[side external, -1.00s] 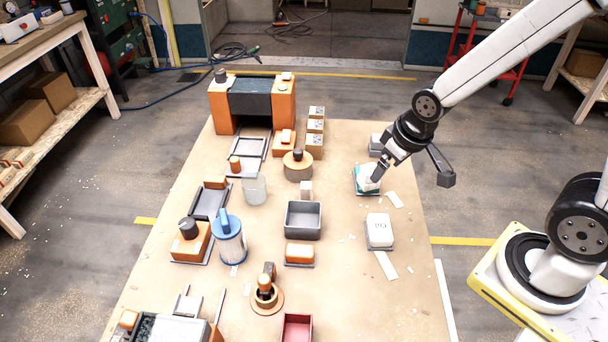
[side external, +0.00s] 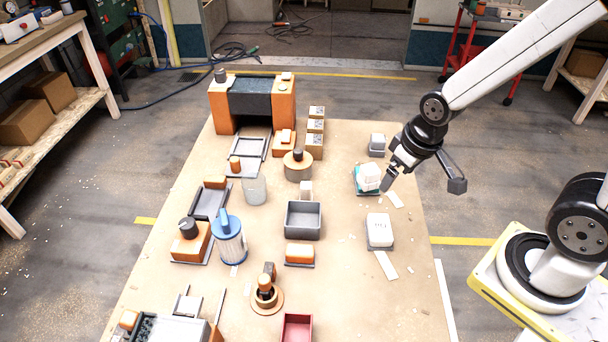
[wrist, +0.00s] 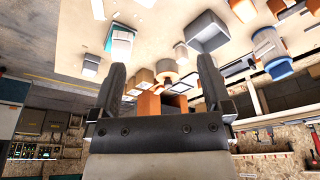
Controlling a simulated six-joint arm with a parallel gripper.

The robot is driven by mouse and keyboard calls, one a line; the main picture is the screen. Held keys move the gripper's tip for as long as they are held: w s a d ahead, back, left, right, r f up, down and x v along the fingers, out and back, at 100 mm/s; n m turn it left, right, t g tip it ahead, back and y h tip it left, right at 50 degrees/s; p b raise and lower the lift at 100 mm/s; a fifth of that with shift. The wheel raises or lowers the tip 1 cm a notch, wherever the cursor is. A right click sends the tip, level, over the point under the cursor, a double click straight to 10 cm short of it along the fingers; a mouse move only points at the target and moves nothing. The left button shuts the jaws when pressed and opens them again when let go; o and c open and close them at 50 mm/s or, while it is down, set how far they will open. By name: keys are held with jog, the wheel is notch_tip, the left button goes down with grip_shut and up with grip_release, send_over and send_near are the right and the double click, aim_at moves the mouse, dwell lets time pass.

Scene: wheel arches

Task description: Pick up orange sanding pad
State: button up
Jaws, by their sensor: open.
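An orange block (side external: 299,252) with a pale underside sits on a grey plate in front of the grey bin. Another orange block (side external: 215,182) lies on a dark tray at left. I cannot tell for certain which is the orange sanding pad. My gripper (side external: 388,184) is open and empty on the right side of the table, just right of a white block on a teal base (side external: 368,178). In the wrist view my two fingers (wrist: 162,70) are spread with nothing held between them; orange pieces (wrist: 150,103) show beyond them.
A grey bin (side external: 303,220) stands mid-table, with a blue-lidded canister (side external: 229,240) to its left. A white block (side external: 379,230) on a grey base sits at right. An orange-sided arch (side external: 252,98) stands at the back. Bare table lies between bin and white blocks.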

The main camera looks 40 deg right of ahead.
jog(key=shift+c, duration=0.4)
jog(key=s+a+f+m+g+y, duration=0.2)
jog(key=a+f+m+y, duration=0.25)
jog(key=a+m, duration=0.25)
jog(key=s+a+f+m+g+y, duration=0.3)
jog(key=a+m+y, duration=0.3)
jog(key=a, duration=0.2)
jog(key=m+t, duration=1.2)
jog(key=m, duration=0.2)
send_near(300, 254)
jog(key=w, duration=0.1)
jog(key=w+a+f+h, duration=0.1)
jog(key=w, duration=0.1)
jog(key=shift+a, duration=0.35)
